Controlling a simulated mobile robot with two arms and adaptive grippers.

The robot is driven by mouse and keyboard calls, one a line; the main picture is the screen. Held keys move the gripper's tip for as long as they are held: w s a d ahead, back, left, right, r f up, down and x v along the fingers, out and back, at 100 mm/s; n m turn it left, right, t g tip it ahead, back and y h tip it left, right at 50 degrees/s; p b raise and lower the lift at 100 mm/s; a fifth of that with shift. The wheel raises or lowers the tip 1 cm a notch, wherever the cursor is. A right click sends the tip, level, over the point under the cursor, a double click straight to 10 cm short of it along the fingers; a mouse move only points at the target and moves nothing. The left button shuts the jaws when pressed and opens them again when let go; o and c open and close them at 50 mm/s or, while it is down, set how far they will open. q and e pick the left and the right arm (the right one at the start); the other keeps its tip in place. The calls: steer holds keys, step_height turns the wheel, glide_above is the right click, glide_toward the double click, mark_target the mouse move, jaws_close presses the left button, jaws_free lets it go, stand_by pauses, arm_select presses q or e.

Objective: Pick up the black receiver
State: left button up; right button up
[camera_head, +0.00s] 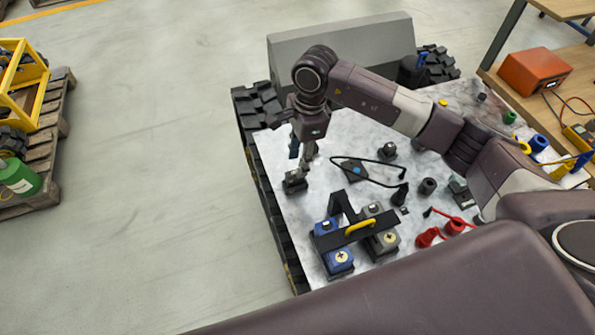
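Small black parts lie on the marbled top of the carrier (284,206); I cannot tell for sure which one is the black receiver. A small dark block (295,182) sits near the left edge of the top, just below my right gripper (306,163). Another black block with a light knob (387,151) and a short black cylinder (428,186) stand farther right. My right gripper points down close to the dark block. Its fingers are small and partly dark, so their opening and any contact are unclear. My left gripper is not in view.
A blue and grey battery pair with a black handle (357,229) stands at the front. A blue-black device with a cable (352,170) and red caps (428,237) lie nearby. A grey raised block (290,55) is behind. Open floor lies left.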

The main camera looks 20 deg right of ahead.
mark_target(295, 172)
steer(key=shift+s+a+f+p, duration=0.15)
steer(key=shift+a+f+p, duration=0.1)
steer(key=shift+f+p, duration=0.2)
steer(key=shift+s+a+f+p, duration=0.1)
steer(key=shift+a+f+p, duration=0.15)
steer(key=shift+f+p, duration=0.15)
steer(key=shift+w+f+p, duration=0.1)
steer(key=shift+f+p, duration=0.2)
steer(key=shift+f, duration=0.6)
steer(key=shift+w+d+f, duration=0.1)
steer(key=shift+w+f, duration=0.1)
steer(key=shift+f, duration=0.85)
steer(key=c, duration=0.8)
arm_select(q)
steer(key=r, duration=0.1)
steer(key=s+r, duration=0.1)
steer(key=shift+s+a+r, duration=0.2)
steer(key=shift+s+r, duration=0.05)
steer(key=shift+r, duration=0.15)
arm_select(e)
jaws_close()
